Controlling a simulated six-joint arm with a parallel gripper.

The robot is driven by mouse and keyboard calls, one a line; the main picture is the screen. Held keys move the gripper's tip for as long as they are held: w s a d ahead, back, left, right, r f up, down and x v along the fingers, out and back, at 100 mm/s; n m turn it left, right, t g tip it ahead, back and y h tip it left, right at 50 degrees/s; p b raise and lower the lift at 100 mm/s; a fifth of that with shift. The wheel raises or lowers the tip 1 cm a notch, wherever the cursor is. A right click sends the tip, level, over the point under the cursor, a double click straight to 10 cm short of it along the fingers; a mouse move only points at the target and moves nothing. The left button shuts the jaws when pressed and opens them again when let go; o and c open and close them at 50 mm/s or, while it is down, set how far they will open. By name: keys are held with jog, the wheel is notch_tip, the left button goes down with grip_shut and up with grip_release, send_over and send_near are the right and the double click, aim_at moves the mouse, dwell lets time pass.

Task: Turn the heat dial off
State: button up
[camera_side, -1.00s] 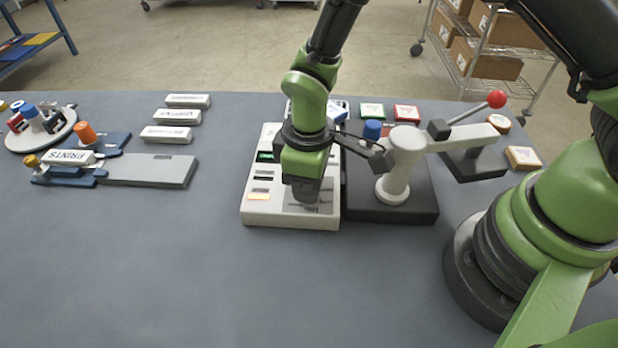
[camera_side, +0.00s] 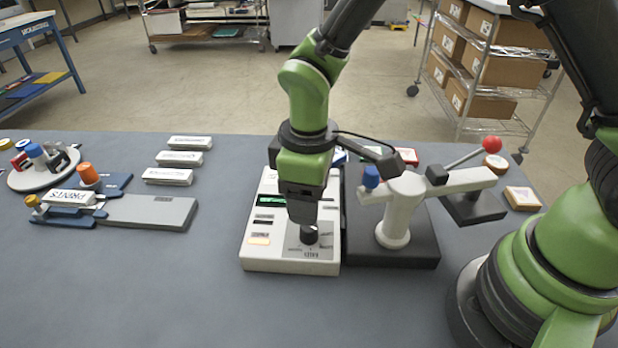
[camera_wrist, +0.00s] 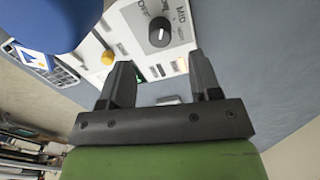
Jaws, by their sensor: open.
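The heat dial (camera_side: 309,235) is a round black knob on a grey plate at the near right of the white control panel (camera_side: 262,258). In the wrist view the dial (camera_wrist: 160,33) shows a white pointer line, beyond my fingertips. My gripper (camera_side: 303,218) points down just above the dial in the side view. In the wrist view my gripper (camera_wrist: 160,72) has its two dark fingers spread, with nothing between them. The fingers look apart from the dial.
The panel also carries a green display (camera_side: 270,201) and a lit yellowish button (camera_side: 260,241). The near table (camera_side: 150,290) is clear.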

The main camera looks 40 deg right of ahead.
aim_at(309, 232)
jog(key=shift+r, duration=1.65)
jog(key=m, duration=0.3)
jog(key=shift+m, duration=0.4)
jog(key=m, duration=0.5)
jog(key=shift+m, duration=0.3)
jog(key=m, duration=0.7)
jog(key=shift+f, duration=0.2)
jog(key=shift+m, duration=0.3)
notch_tip(309, 232, down, 10)
jog(key=shift+r, duration=0.2)
jog(key=shift+c, duration=0.5)
